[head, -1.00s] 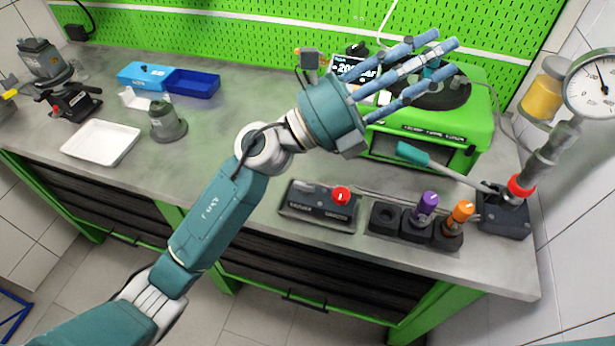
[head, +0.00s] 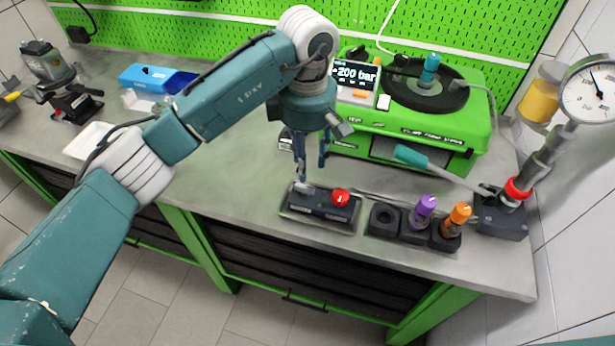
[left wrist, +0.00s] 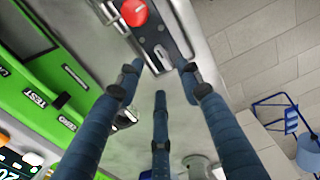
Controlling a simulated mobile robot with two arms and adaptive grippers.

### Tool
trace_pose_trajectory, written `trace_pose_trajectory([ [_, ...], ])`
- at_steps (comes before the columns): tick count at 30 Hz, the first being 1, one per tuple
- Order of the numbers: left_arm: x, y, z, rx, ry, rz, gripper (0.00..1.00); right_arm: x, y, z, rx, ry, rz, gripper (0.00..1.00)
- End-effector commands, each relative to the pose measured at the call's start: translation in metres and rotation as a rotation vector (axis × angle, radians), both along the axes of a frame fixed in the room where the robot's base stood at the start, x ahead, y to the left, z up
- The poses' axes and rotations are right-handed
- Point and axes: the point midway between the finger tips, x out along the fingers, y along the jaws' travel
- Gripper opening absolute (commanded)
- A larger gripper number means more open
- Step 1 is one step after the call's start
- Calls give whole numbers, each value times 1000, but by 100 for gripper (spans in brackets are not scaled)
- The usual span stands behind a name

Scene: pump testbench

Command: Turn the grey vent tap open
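The black control box (head: 320,212) lies near the bench's front edge, with a round red knob (head: 341,197) on its right part. A small grey piece at its left end, which looks like the grey vent tap (head: 306,188), is partly hidden by a finger. In the left wrist view the tap (left wrist: 161,52) shows as a short silver-grey part beyond the fingertips. My left gripper (head: 311,170) points down over the left part of the box, its fingers spread and nothing held. Whether a finger touches the tap, I cannot tell. My right gripper is not in view.
Right of the box stand black holders with a purple (head: 424,205) and an orange tool (head: 460,214). A teal-handled lever (head: 412,157) slants toward the pressure gauge (head: 590,95). The green tester (head: 440,130), its display reading 200 bar, stands behind. The bench front left of the box is clear.

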Motion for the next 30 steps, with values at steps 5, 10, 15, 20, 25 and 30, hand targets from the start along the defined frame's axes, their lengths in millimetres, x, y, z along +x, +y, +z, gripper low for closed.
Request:
trace_pose_trajectory([
  [5,-1,0,-33,0,5,2,36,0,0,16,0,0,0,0],
  [10,-1,-1,-58,-2,4,0,36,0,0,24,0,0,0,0],
  [15,-1,-1,-70,-3,2,1,36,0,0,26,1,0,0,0],
  [20,0,-1,-72,-2,1,0,36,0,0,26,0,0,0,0],
  [25,-1,-1,-72,-3,1,0,26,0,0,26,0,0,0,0],
  [30,0,-1,-72,-3,1,0,0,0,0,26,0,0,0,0],
])
